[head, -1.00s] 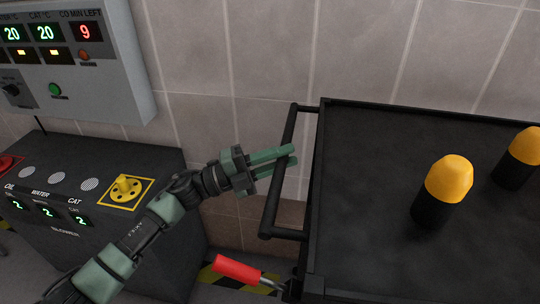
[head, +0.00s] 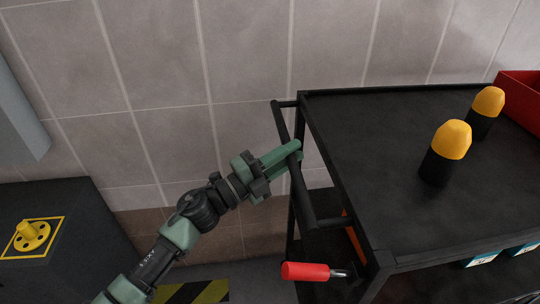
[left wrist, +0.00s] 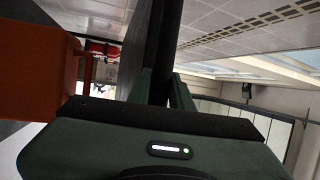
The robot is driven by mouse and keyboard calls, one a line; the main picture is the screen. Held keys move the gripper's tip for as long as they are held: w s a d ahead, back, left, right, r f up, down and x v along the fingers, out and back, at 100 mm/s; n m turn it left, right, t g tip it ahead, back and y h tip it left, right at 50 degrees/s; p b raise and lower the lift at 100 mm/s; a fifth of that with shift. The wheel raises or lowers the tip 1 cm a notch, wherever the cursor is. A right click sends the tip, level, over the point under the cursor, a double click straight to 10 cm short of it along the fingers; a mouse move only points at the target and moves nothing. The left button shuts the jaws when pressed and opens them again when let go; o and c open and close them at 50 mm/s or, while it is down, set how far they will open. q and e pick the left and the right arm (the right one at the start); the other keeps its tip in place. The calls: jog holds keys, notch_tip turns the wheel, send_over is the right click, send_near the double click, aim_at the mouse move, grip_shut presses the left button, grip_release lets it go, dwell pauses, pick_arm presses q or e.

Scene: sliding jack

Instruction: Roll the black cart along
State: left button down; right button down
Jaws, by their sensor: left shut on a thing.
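The black cart (head: 385,125) stands at the right in the head view, its flat top tray tilted across the picture. Its push handle (head: 303,205) is a black bar on the cart's left end. My left gripper (head: 290,158) comes in from the left and is shut on this handle bar, its green fingers around it. In the left wrist view the dark bar (left wrist: 163,60) runs up between the two fingers. My right gripper is in neither view.
Two black bottles with yellow caps (head: 448,145) stand on the tray, with a red bin (head: 520,98) behind. A red-gripped lever (head: 305,271) sticks out below the handle. A tiled wall (head: 240,60) runs behind.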

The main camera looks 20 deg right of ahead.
pick_arm(q)
jog(key=shift+s+d+f, duration=0.1)
jog(key=shift+d, duration=0.55)
jog(key=c, duration=1.3)
grip_release()
jog(key=shift+o, duration=0.2)
jog(key=shift+a, duration=0.1)
jog(key=shift+a, duration=0.1)
jog(key=b+v, duration=0.1)
jog(key=v, duration=0.6)
jog(key=shift+a, duration=0.3)
jog(key=shift+f, duration=0.1)
